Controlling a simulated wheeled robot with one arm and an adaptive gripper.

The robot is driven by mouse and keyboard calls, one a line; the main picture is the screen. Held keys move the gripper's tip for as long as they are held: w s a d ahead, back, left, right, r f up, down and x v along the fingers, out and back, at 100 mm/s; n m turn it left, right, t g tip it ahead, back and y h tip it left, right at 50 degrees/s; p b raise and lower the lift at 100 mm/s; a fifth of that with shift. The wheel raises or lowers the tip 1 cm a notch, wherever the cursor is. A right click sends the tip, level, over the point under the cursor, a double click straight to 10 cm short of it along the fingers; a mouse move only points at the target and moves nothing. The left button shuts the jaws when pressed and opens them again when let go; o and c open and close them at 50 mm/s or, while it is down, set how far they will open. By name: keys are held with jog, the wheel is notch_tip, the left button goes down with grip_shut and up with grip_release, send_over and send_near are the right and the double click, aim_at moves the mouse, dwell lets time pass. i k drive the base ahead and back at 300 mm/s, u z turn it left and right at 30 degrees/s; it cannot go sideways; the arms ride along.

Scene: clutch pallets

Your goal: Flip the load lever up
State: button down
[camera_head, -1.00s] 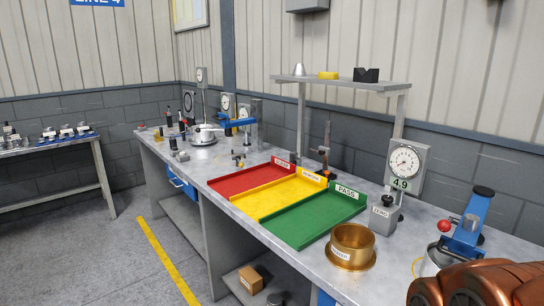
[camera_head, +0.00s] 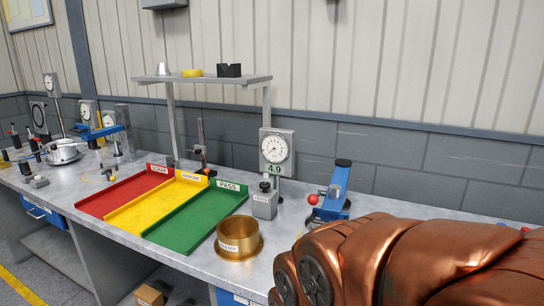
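A blue device (camera_head: 334,192) stands on the bench right of the dial gauge. It has a dark knob on top and a red ball (camera_head: 312,199) at its left side. I cannot tell for certain whether this is the load lever. Its lower part is hidden behind my copper-coloured arm. At the left, another fixture has a blue arm (camera_head: 100,133) reaching over the bench. My arm fills the lower right, in front of the bench. My gripper is not in view.
Red (camera_head: 124,189), yellow (camera_head: 158,202) and green trays (camera_head: 205,217) lie mid-bench. A brass ring (camera_head: 238,240) stands in front of the dial gauge (camera_head: 275,152), which reads 4.9 on its label. A raised shelf (camera_head: 200,79) stands behind. The wall closes off the back.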

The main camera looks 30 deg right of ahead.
aim_at(313, 199)
jog(key=u, duration=1.6)
jog(key=k, duration=0.9)
jog(key=z, duration=1.7)
jog(key=i, duration=0.5)
jog(key=z, duration=0.1)
